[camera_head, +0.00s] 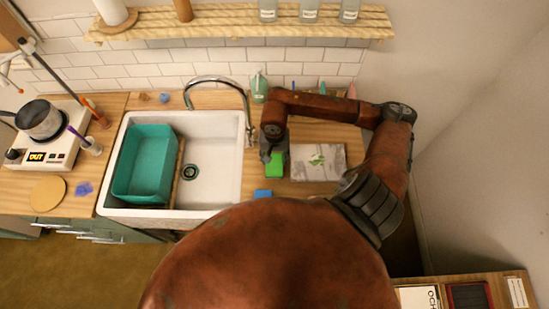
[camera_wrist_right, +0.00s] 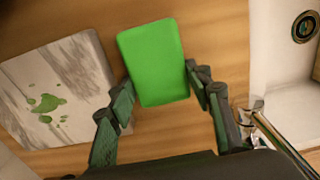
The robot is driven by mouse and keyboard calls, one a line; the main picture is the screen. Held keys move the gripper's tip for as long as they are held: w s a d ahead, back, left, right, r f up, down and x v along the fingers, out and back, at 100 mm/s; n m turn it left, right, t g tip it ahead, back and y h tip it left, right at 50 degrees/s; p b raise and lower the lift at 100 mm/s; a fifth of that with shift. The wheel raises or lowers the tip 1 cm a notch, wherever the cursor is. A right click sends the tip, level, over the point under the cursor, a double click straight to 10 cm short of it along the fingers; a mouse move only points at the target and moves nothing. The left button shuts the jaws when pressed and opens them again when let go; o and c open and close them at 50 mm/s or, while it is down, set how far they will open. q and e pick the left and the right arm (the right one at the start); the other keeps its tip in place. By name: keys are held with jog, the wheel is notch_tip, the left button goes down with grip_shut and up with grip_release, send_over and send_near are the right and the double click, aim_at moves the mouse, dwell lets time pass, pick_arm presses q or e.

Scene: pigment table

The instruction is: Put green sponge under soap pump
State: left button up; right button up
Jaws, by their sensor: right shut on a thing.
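The green sponge (camera_head: 275,168) is at the counter strip just right of the sink. My right gripper (camera_head: 272,150) is over its far end and shut on it. In the right wrist view the sponge (camera_wrist_right: 153,58) sits between the two fingers (camera_wrist_right: 162,92). I cannot tell whether the sponge touches the counter or is slightly raised. The soap pump, a green bottle (camera_head: 259,88), stands upright at the back of the counter by the wall, right of the faucet and beyond my gripper. My left gripper is not in view.
The white sink (camera_head: 225,150) with a teal basin (camera_head: 118,160) lies left, its curved faucet (camera_head: 215,80) near the pump. A paint-stained board (camera_head: 335,172) lies right of the sponge; it also shows in the wrist view (camera_wrist_right: 85,65). A blue block (camera_head: 263,193) lies nearer.

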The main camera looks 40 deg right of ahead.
jog(key=shift+o, duration=1.4)
jog(key=shift+f, duration=0.2)
jog(key=o, duration=0.5)
jog(key=shift+c, duration=0.2)
jog(key=shift+r, duration=0.1)
